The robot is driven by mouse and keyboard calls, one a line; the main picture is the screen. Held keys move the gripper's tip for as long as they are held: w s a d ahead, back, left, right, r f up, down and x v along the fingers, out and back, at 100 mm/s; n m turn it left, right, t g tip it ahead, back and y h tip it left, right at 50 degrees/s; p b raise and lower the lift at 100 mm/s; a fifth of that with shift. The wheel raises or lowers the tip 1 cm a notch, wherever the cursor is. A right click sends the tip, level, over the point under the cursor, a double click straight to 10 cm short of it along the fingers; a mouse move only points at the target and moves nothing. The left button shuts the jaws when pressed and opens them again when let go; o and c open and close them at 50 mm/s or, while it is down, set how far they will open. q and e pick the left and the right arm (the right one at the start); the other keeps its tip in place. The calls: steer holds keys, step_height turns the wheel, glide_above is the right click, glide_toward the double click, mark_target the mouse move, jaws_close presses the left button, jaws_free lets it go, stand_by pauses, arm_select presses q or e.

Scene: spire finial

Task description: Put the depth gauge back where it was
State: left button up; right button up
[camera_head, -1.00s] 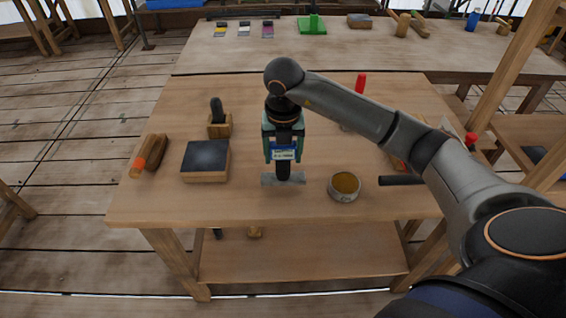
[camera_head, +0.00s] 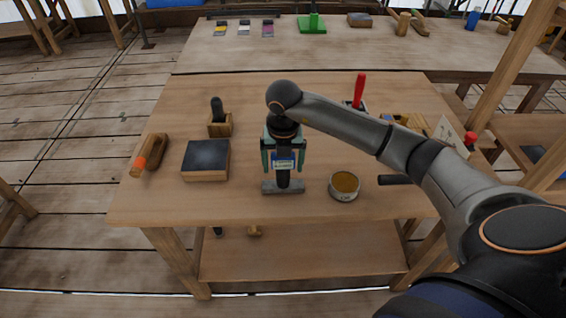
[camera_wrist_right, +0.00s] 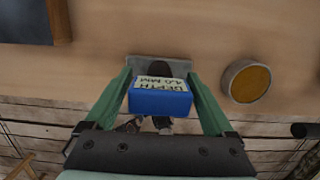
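The depth gauge has a blue body (camera_head: 284,162) with a pale label, a dark stem and a flat grey foot plate (camera_head: 284,187). It stands upright on the wooden workbench (camera_head: 250,208), near the front edge. In the right wrist view its blue body (camera_wrist_right: 160,102) is labelled "DEPTH 4.0 MM". My right gripper (camera_head: 284,170) is above and around the gauge, pointing down, with a green finger on each side. Narrow gaps show between the fingers and the blue body, so it looks open. My left gripper is not in view.
A round tin (camera_head: 344,186) with amber contents stands close right of the gauge. A dark-topped block (camera_head: 206,160), a wooden tool with an orange spot (camera_head: 150,155) and a dark-handled holder (camera_head: 219,122) are to the left. A red-handled item (camera_head: 359,90) stands behind.

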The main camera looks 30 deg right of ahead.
steer(key=shift+o, duration=0.7)
steer(key=shift+r, duration=0.1)
steer(key=shift+r, duration=0.2)
steer(key=r, duration=0.4)
steer(key=s+r, duration=0.1)
steer(key=r, duration=0.6)
steer(key=shift+s+a+r+b, duration=0.15)
steer(key=shift+a+r+b, duration=0.15)
steer(key=shift+a+r, duration=0.1)
